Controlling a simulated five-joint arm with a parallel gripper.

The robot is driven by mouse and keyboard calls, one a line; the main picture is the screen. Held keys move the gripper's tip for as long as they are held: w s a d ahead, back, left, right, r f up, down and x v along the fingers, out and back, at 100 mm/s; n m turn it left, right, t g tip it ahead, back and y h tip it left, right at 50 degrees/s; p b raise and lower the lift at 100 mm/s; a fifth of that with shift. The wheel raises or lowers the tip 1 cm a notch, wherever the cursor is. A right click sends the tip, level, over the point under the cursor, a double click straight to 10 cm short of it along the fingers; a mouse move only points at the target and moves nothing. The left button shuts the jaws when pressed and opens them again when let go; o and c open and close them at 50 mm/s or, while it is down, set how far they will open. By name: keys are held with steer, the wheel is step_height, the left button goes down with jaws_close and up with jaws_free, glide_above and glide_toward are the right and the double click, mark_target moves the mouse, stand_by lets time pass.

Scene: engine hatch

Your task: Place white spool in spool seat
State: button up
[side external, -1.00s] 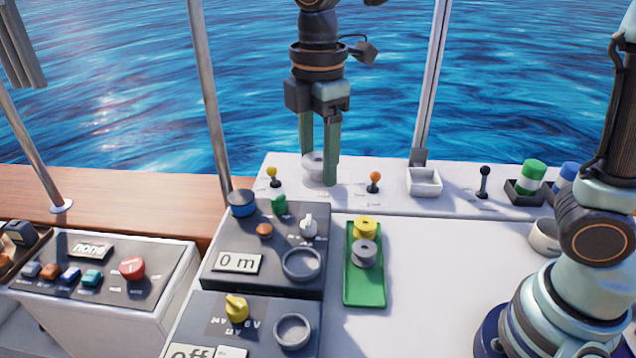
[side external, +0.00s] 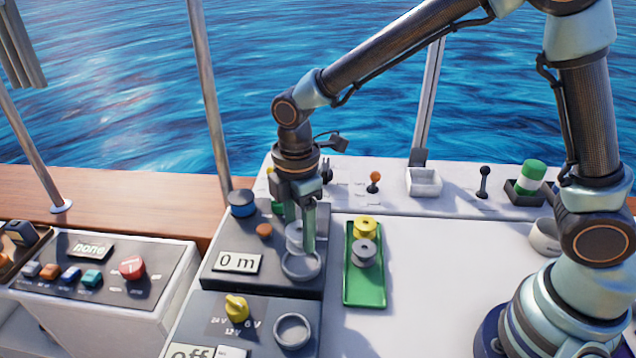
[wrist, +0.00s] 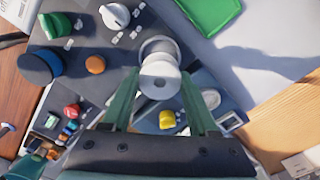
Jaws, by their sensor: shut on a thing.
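My gripper (side external: 300,240) is shut on the white spool (side external: 295,236), with one green finger on each side of it. The wrist view also shows the spool (wrist: 160,82) between the fingertips, its flange with the centre hole facing the camera. The spool seat, a grey ring (side external: 301,267) on the dark panel with the "0 m" display, is just below and partly behind the spool and a finger in the side view. Whether the spool touches the ring cannot be told.
A green tray (side external: 364,297) right of the panel holds a yellow spool (side external: 366,225) and a grey spool (side external: 364,252). A white knob (wrist: 115,16) and an orange button (side external: 264,230) are close by. A second ring (side external: 292,331) is on the front panel beside a yellow knob (side external: 236,307).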

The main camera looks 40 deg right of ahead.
mark_target(301, 265)
steer(key=shift+f, duration=2.6)
steer(key=shift+f, duration=0.1)
steer(key=o, duration=1.4)
steer(key=shift+c, duration=0.2)
step_height(301, 265, up, 11)
steer(key=shift+r, duration=0.15)
steer(key=shift+d+r, duration=0.15)
steer(key=shift+r, duration=0.4)
steer(key=s+d+r+m+t, duration=0.2)
steer(key=s+d+r+m, duration=0.1)
steer(key=d+m, duration=0.5)
steer(key=s+d+r+m+t, duration=0.3)
steer(key=s+d+m, duration=0.2)
steer(key=d+m, duration=0.3)
steer(key=shift+s+d+r+m+t, duration=0.3)
steer(key=shift+d+r+m, duration=0.1)
steer(key=shift+d, duration=0.15)
